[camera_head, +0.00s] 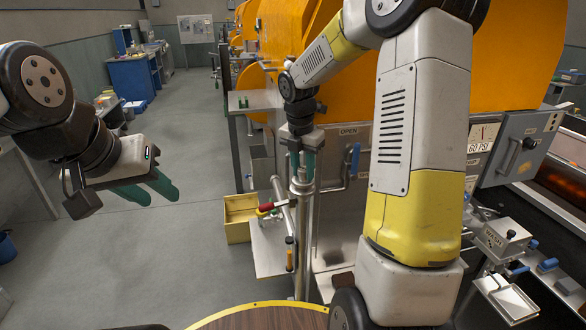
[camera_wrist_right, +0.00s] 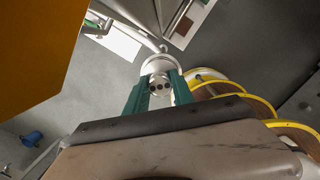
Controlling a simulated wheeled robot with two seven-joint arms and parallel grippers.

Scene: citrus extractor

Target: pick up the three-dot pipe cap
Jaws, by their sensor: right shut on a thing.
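The three-dot pipe cap (camera_wrist_right: 160,86) is a small, light metal piece with dark dots, seen in the right wrist view between the green fingers of my right gripper (camera_wrist_right: 159,76). The fingers are shut on it. It lies over the round end of a pale metal pipe (camera_wrist_right: 160,63); I cannot tell whether it is seated or lifted. In the head view my right gripper (camera_head: 303,168) points down at the top of the upright pipe (camera_head: 303,215), and its fingers mostly hide the cap. My left gripper (camera_head: 148,188) is open and empty over the floor at the left.
The pipe stands before the steel cabinet of the orange machine (camera_head: 520,50). A red-handled valve (camera_head: 266,208) and a yellow bin (camera_head: 238,215) are to its left. A round wooden surface with a yellow rim (camera_head: 265,317) is in front.

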